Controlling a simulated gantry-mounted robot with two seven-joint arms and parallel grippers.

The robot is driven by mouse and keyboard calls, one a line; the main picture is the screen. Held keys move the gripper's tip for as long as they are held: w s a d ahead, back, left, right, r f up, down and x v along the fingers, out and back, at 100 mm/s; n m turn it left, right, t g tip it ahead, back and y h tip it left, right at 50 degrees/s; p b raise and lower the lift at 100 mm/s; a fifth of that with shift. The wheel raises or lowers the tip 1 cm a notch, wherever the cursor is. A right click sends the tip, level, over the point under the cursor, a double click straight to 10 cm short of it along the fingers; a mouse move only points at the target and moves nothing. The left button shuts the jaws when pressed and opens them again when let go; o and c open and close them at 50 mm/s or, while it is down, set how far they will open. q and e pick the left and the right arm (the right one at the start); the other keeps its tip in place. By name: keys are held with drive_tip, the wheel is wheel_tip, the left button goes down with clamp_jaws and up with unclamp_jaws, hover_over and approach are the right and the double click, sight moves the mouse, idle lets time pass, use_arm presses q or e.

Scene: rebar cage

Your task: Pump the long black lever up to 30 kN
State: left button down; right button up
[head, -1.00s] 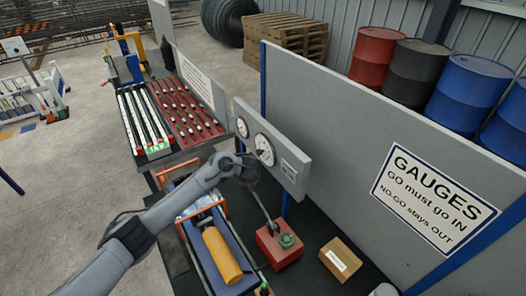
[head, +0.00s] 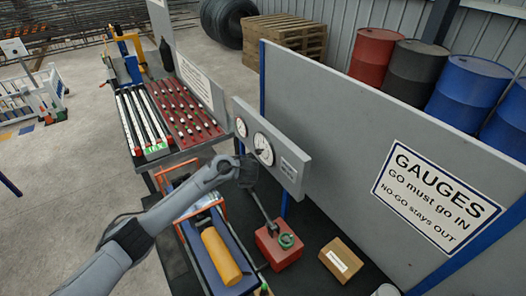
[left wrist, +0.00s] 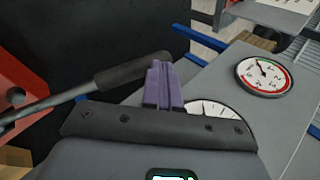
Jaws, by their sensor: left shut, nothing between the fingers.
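The long lever (head: 264,212) rises from the red pump block (head: 279,247) toward my left gripper (head: 247,172). In the left wrist view its grey rod ends in a black grip (left wrist: 132,71). My left gripper's purple fingers (left wrist: 163,84) are shut and empty beside the tip of that grip; I cannot tell whether they touch it. A large white dial gauge (head: 264,149) and a smaller one (head: 241,127) sit on the grey panel. One dial with a red and green rim (left wrist: 264,75) shows in the wrist view; its reading is too small to tell. My right gripper is out of view.
A cardboard box (head: 341,259) stands right of the pump block. A blue tray with an orange cylinder (head: 221,256) lies to its left. The grey partition (head: 330,110) with the gauge sign stands behind. A rack of red and white bars (head: 165,110) is farther back.

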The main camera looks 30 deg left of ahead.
use_arm(q)
drive_tip(key=shift+a+f, duration=0.1)
drive_tip(key=shift+f, duration=0.15)
drive_tip(key=shift+f, duration=0.1)
drive_tip(key=shift+w+a+f+b, duration=0.1)
drive_tip(key=shift+a+f+b, duration=0.1)
drive_tip(key=shift+f+b, duration=0.35)
drive_tip(key=shift+a+f+b, duration=0.1)
drive_tip(key=shift+f+b, duration=0.2)
drive_tip(key=shift+f, duration=0.25)
drive_tip(key=shift+w+f, duration=0.1)
drive_tip(key=shift+f, duration=0.05)
idle(0.3)
